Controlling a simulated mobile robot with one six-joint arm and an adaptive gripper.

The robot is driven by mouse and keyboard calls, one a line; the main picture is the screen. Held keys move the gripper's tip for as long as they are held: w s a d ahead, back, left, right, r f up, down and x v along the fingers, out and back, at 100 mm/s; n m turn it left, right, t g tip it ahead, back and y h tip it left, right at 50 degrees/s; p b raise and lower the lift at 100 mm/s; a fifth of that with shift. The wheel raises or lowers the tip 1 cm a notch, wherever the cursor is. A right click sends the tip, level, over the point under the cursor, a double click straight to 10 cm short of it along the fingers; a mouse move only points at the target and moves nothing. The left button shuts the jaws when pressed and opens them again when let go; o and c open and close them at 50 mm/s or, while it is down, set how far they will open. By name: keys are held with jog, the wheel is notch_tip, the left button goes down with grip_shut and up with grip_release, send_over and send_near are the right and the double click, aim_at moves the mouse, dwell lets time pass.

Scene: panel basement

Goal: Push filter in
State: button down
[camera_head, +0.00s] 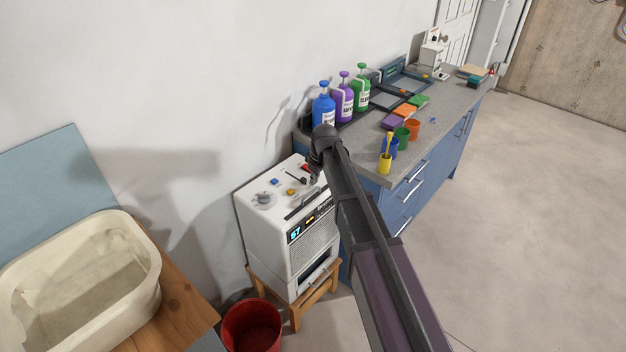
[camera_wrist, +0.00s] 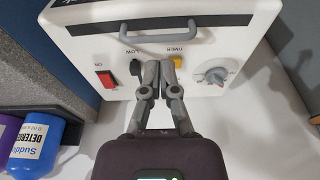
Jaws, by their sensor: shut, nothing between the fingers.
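The white machine (camera_head: 287,225) stands on a small wooden stand at the wall, with a lit display reading 57 on its front. Low on its front is a dark opening with a pale bar-like piece (camera_head: 318,272), which may be the filter; how far it sticks out is unclear. My gripper (camera_wrist: 164,66) is shut and empty over the machine's control panel (camera_wrist: 215,50), its fingertips in front of the TIMER label. Whether they touch the panel is unclear. In the head view my gripper (camera_head: 314,178) is small above the machine's right side. The wrist view does not show the filter.
A red bucket (camera_head: 251,326) stands before the machine. A cream basin (camera_head: 75,275) sits on a wooden table at left. A blue counter (camera_head: 400,195) with bottles and cups is close on the right. Open floor (camera_head: 540,230) lies farther right.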

jog(key=p+v, duration=0.8)
jog(key=shift+r, duration=0.45)
dwell(0.5)
jog(key=s+d+m+g+h, duration=0.1)
jog(key=s+d+m, duration=0.9)
jog(key=s+d, duration=1)
jog(key=s+h, duration=0.1)
jog(key=s, duration=0.3)
jog(key=shift+s+d+f, duration=0.2)
jog(key=shift+d, duration=0.05)
jog(key=shift+s, duration=0.15)
